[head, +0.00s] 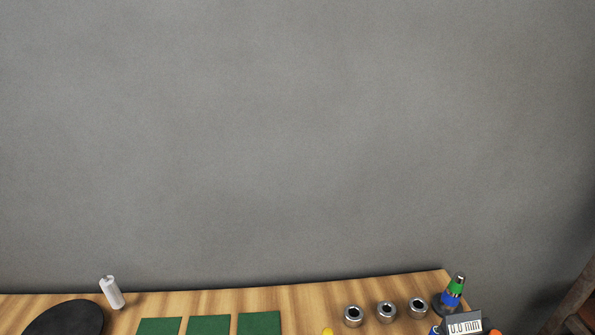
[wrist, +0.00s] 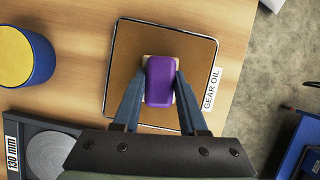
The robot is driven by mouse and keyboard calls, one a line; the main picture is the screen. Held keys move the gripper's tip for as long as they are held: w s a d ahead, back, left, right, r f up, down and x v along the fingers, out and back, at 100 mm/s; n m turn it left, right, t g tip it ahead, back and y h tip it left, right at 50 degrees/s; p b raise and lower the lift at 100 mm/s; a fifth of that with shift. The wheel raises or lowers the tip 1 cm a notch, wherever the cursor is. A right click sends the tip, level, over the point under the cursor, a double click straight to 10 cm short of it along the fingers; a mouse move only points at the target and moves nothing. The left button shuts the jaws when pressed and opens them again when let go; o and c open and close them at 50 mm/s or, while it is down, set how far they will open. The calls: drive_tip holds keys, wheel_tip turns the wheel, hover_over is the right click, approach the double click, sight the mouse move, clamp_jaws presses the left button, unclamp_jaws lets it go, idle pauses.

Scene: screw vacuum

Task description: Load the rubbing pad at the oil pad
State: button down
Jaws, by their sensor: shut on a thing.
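The rubbing pad, a purple block (wrist: 160,88) with a beige layer under it, is between the two fingers of my gripper (wrist: 161,80) in the wrist view. My gripper is shut on it. Below it is the oil pad, a brown square in a pale-rimmed tray (wrist: 127,55), with a "GEAR OIL" label (wrist: 211,88) at its right. The rubbing pad is over the tray's middle; I cannot tell whether it touches the brown surface. The head view shows neither the gripper nor these pads.
In the wrist view, a blue cup with a yellow top (wrist: 22,58) stands left. A dark "130 mm" fixture with a grey disc (wrist: 50,153) is lower left. The table edge is at right. The head view shows green squares (head: 209,328), metal rings (head: 386,312) and a white cylinder (head: 111,292).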

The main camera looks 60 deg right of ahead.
drive_tip(key=shift+r+p, duration=3.55)
drive_tip(key=shift+p, duration=0.2)
drive_tip(key=shift+f, duration=0.1)
